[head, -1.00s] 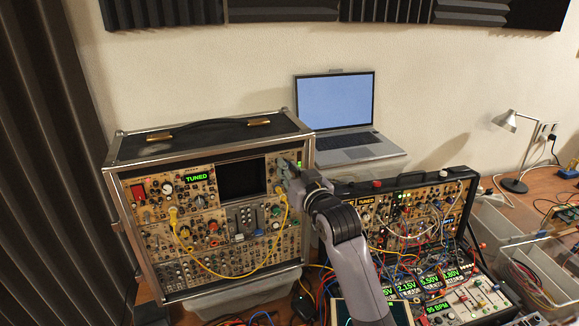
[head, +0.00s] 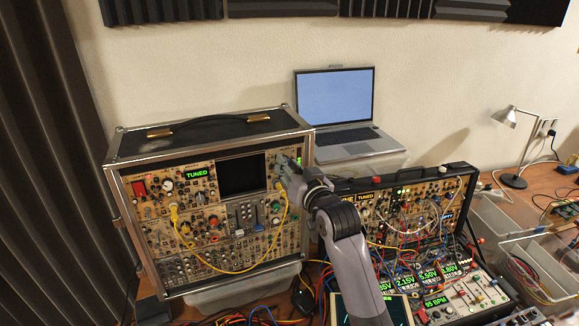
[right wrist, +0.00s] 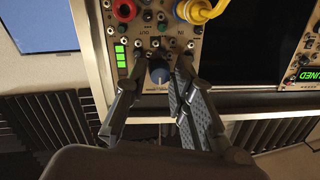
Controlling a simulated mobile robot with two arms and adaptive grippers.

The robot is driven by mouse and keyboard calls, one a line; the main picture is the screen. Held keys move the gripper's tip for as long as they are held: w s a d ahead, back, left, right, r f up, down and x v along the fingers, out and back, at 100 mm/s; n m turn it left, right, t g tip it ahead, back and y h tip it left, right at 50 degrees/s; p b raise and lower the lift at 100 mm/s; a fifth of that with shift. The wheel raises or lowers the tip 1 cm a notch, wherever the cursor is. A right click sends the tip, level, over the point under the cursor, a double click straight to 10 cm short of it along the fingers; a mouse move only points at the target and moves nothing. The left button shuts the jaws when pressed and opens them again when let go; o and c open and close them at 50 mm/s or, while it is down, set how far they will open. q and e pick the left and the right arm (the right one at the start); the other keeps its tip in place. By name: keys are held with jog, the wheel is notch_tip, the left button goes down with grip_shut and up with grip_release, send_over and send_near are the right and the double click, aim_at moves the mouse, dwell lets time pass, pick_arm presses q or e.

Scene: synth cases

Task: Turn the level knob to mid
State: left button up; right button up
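A dark knob with a bluish-grey cap (right wrist: 158,73), which I take to be the level knob, shows in the right wrist view on a tan synth panel (right wrist: 205,50). My right gripper (right wrist: 160,66) is open, one finger on each side of this knob. Small gaps show between the fingers and the cap, so I see no grip. The knob's pointer is too small to read. In the head view my right gripper (head: 284,167) is at the upper right of the upright synth case (head: 122,215) and hides the knob. My left gripper is not in view.
A green lit bar meter (right wrist: 120,57) sits beside the knob. A yellow plug (right wrist: 200,10) and cable are close by on the panel. A dark screen (head: 241,176) lies left of the gripper. A laptop (head: 335,98) and a second, cabled synth case (head: 472,200) stand to the right.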

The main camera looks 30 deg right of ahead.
jog(key=shift+o, duration=1.2)
jog(key=shift+r, duration=0.1)
jog(key=shift+s, duration=0.1)
jog(key=s, duration=1.1)
jog(key=shift+s+a+r, duration=0.25)
jog(key=shift+s+a, duration=0.15)
